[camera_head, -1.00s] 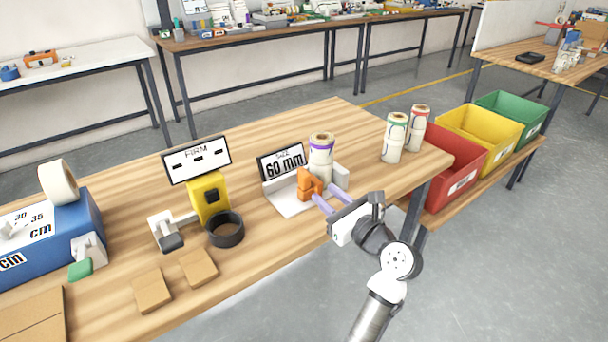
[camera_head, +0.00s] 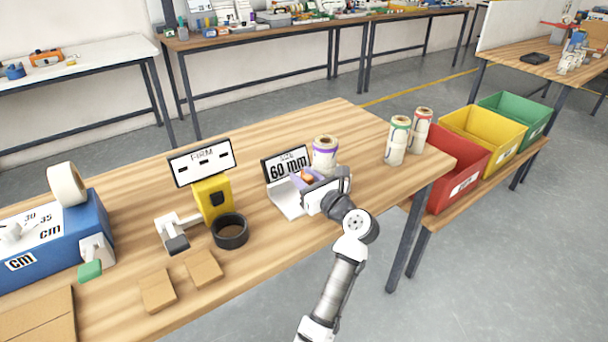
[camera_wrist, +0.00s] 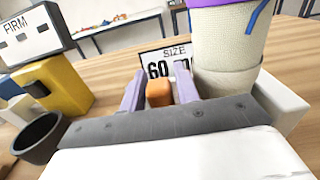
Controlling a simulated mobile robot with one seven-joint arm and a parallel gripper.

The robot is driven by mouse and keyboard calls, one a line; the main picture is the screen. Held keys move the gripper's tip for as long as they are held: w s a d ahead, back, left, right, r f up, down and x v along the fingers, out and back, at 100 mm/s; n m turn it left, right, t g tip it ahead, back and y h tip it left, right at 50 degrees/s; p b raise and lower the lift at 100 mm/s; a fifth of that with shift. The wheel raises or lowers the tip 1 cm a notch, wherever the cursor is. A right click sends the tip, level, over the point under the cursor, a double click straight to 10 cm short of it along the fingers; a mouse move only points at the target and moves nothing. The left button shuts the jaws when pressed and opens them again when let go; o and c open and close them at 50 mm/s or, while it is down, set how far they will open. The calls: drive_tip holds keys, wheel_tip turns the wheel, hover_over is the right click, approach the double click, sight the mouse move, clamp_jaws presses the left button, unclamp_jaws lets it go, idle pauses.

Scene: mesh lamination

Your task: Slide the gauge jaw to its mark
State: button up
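The orange gauge jaw (camera_head: 307,177) sits on the white gauge base (camera_head: 287,204), in front of the "SIZE 60 mm" sign (camera_head: 288,165). My gripper (camera_head: 304,180) is down at the jaw from the front right and covers much of it. In the wrist view, the orange jaw (camera_wrist: 159,94) lies between my two lavender fingertips (camera_wrist: 160,88). The gaps beside it are very small, and I cannot tell if both fingers press on it. A purple-banded roll (camera_head: 324,153) stands upright at the gauge, right behind my gripper. The mark is not visible.
A yellow device (camera_head: 213,196) with a "FIRM" sign and a black ring (camera_head: 230,231) stand to the left. Two rolls, one green-topped (camera_head: 397,141) and one red-topped (camera_head: 421,131), stand at the right. Bare table lies behind the gauge.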

drive_tip(key=shift+w+a, duration=0.15)
clamp_jaws()
drive_tip(key=shift+s+a+p, duration=0.4)
drive_tip(key=shift+s+a, duration=0.35)
drive_tip(key=shift+a, duration=0.2)
drive_tip(key=shift+s+a+p, duration=0.4)
drive_tip(key=shift+s+a, duration=0.3)
drive_tip(key=shift+a, duration=0.25)
drive_tip(key=shift+a+f, duration=0.1)
unclamp_jaws()
drive_tip(key=shift+s+a, duration=0.1)
